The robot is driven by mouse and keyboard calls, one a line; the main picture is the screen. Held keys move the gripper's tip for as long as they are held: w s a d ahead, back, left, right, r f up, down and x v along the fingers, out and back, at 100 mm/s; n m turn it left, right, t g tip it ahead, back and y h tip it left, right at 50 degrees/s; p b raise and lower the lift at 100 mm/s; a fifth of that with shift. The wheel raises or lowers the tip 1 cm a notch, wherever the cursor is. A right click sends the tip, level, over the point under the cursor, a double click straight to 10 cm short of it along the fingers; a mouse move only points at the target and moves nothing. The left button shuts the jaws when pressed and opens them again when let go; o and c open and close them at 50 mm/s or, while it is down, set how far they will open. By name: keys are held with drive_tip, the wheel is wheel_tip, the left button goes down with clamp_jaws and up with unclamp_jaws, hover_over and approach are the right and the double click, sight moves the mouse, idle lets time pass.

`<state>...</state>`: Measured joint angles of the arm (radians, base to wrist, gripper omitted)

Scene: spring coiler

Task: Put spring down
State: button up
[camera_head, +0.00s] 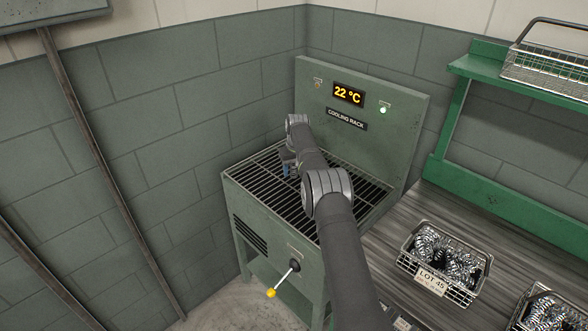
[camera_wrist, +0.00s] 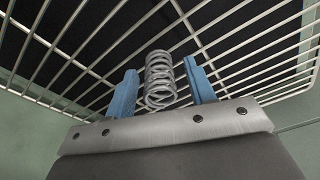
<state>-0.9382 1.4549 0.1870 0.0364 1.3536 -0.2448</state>
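In the wrist view, a grey coil spring (camera_wrist: 160,80) stands between the two blue fingers of my gripper (camera_wrist: 160,88). Narrow gaps show between the spring and each finger, so my gripper is open around it. The spring's far end appears to meet the bars of the cooling rack (camera_wrist: 240,55). In the head view, my gripper (camera_head: 288,167) is low over the left part of the cooling rack (camera_head: 257,187), mostly hidden by my arm. The spring cannot be made out there.
A back panel (camera_head: 400,118) with a 22 °C display and a lit green lamp rises behind the rack. A lever with a yellow knob (camera_head: 271,293) sticks out at its front. A wire basket of springs (camera_head: 467,293), labelled LOT 45, stands on the counter to the right.

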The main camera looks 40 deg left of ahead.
sight(296, 178)
drive_tip(key=shift+r, duration=0.1)
wheel_tip(296, 178, up, 12)
drive_tip(key=d, duration=0.1)
drive_tip(key=shift+s+d, duration=0.3)
drive_tip(key=shift+s, duration=0.05)
drive_tip(key=f, duration=0.4)
drive_tip(key=a+f, duration=0.1)
drive_tip(key=f, duration=0.7)
drive_tip(key=shift+w+a, duration=0.3)
drive_tip(key=shift+w, duration=0.05)
wheel_tip(296, 178, up, 2)
drive_tip(key=shift+r, duration=0.95)
